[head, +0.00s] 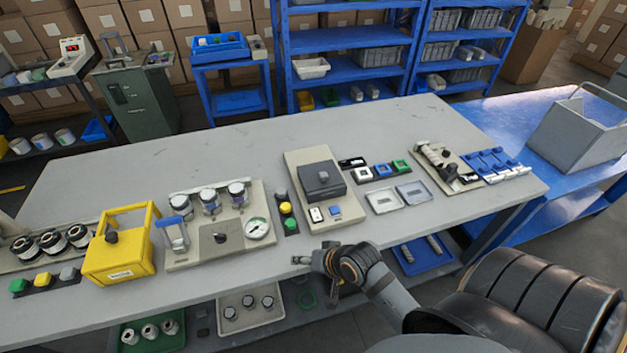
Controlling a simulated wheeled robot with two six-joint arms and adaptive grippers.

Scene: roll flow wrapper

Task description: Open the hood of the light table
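The light table looks to be the beige base (347,218) near the middle of the bench, with a dark grey box-like hood (318,186) on it. The hood looks closed and has a small grey knob (323,176) on top. A white switch and a blue button sit on the base in front of the hood. My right gripper (308,256) is at the bench's front edge, below the light table in the picture and apart from the hood. Its finger opening is too small to judge. My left gripper is not in view.
Left of the light table stand a button strip (286,211), a gauge panel (219,255) and a yellow frame box (120,252). To its right lie small framed pieces (382,199) and a beige fixture (447,165). The bench (250,140) is clear behind.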

